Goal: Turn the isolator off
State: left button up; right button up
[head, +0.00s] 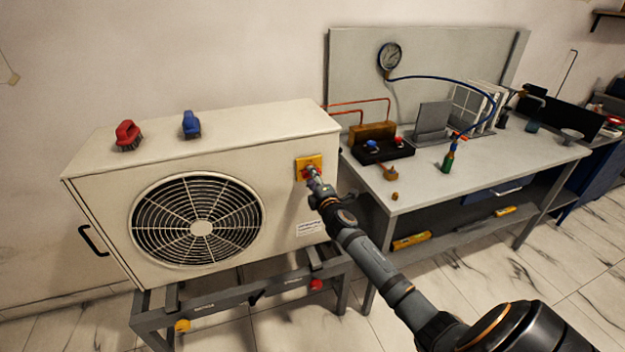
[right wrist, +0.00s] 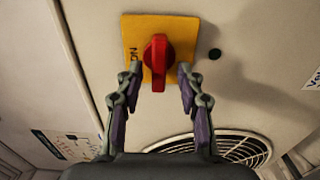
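The isolator is a yellow plate (head: 309,162) with a red knob (head: 305,173) on the front of the cream outdoor unit (head: 100,190). In the right wrist view the red knob (right wrist: 158,62) stands upright in the picture on the yellow plate (right wrist: 175,27), and dark lettering that looks like "ON" shows at the plate's left edge. My right gripper (head: 313,172) is at the isolator. In the right wrist view its two fingers (right wrist: 159,76) are open, one on each side of the knob's lower end, with a visible gap on both sides. My left gripper is not in view.
A red brush (head: 128,134) and a blue brush (head: 191,124) lie on top of the unit. A grey bench (head: 440,190) at right carries a gauge (head: 390,57) with a blue hose, a black manifold block and a green bottle (head: 448,160). A round fan grille (head: 197,219) is left of the isolator.

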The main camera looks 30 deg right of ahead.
jog(key=v, duration=1.2)
jog(key=s+d+f+m+g+h, duration=0.1)
jog(key=s+d+f+m+g, duration=0.2)
jog(key=f, duration=0.8)
jog(key=s+d+f+m+g, duration=0.2)
jog(key=s+f+g, duration=0.1)
jog(key=f, duration=0.9)
jog(key=s+a+f+m+g+y+p, duration=0.1)
jog(key=s+f+m+g, duration=0.1)
jog(key=s+f, duration=0.55)
jog(key=s+a+f+m+g, duration=0.1)
jog(key=s+f+m+g, duration=0.3)
jog(key=f, duration=0.6)
jog(key=s+a+f+m+g+y, duration=0.1)
jog(key=s+a+f, duration=0.3)
jog(key=s, duration=0.5)
jog(key=s+a+f+m+g+y, duration=0.1)
jog(key=s+a+f+g, duration=0.1)
jog(key=s+a+f, duration=0.3)
jog(key=s+a+f+m+g+y, duration=0.1)
jog(key=s+a+f, duration=0.3)
jog(key=s, duration=0.9)
jog(key=shift+s+a+f+m+p, duration=0.3)
jog(key=shift+f+m, duration=0.3)
jog(key=shift+f, duration=0.35)
